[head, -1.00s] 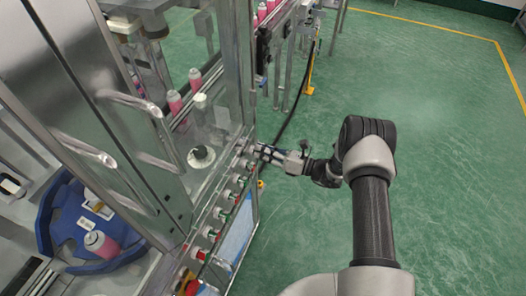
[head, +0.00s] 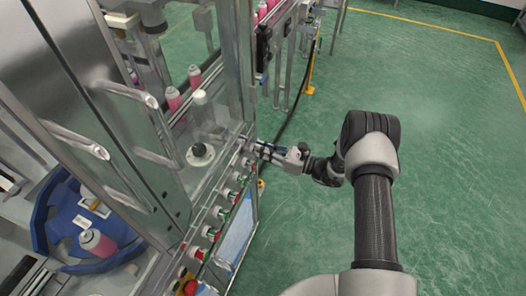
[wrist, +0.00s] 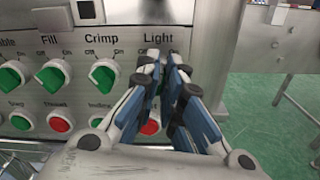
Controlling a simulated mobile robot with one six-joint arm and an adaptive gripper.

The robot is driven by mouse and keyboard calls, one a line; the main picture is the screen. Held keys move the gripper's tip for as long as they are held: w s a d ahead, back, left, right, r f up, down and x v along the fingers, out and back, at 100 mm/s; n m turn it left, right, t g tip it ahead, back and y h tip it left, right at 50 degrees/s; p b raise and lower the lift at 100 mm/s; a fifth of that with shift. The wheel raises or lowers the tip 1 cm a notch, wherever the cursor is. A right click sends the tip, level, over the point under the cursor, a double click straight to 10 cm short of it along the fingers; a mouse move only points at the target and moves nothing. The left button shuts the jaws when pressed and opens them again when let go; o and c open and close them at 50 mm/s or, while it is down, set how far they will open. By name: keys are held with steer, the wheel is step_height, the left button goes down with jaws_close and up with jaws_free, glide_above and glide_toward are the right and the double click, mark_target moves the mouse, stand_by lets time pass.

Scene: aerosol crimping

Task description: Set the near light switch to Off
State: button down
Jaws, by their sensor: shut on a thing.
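The light switch is the knob under the "Light" label (wrist: 158,40) on the machine's front panel, at the right end of the upper row in the wrist view. My gripper (wrist: 167,62) is at that knob, its two blue-and-white fingers pointing at the panel and closed on it. The fingers hide nearly all of the knob, so its setting cannot be read. In the head view my gripper (head: 257,147) reaches in from the right to the far end of the panel's row of controls.
Green Crimp (wrist: 104,75) and Fill (wrist: 53,75) knobs sit left of my fingers. A red button (wrist: 149,127) is partly hidden below them. A conveyor (head: 285,35) stands beyond the machine. The green floor (head: 450,170) to the right is clear.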

steer(key=shift+s+f+n+b, duration=0.15)
steer(key=shift+n+b, duration=0.85)
steer(key=shift+n, duration=1.1)
steer(key=shift+s+r+n+b, duration=0.1)
steer(key=shift+n+b, duration=0.85)
steer(key=shift+n, duration=1.15)
steer(key=c, duration=1.7)
jaws_free()
steer(key=v, duration=1.2)
